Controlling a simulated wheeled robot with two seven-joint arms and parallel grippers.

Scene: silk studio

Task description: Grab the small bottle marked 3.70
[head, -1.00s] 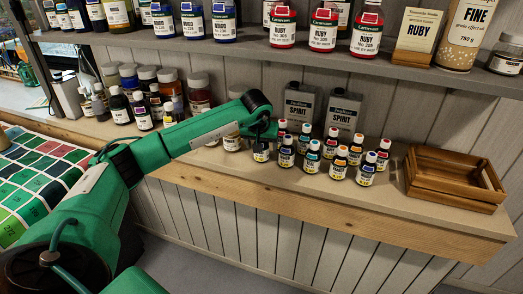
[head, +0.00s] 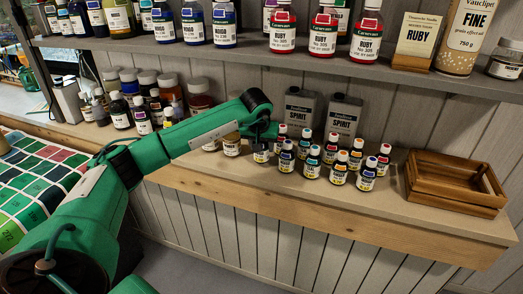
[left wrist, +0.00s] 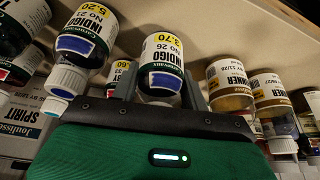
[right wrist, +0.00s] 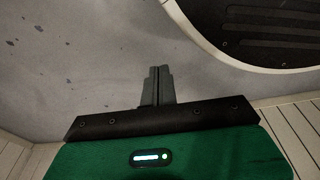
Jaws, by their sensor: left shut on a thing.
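The small bottle marked 3.70 (left wrist: 163,62) has a white label reading INDIGO No 26, a yellow price band and a blue patch. In the left wrist view it stands between the fingers of my left gripper (left wrist: 158,88), which is shut on it. In the head view my left gripper (head: 263,135) is at the left end of the group of small bottles, with the held bottle (head: 261,153) partly hidden under it. I cannot tell whether its base touches the shelf. My right gripper (right wrist: 157,85) is shut and empty; only the right wrist view shows it.
Several small bottles (head: 312,162) crowd right of the gripper, before two spirit tins (head: 342,117). A wooden crate (head: 450,192) is at right. An upper shelf (head: 250,50) overhangs behind.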

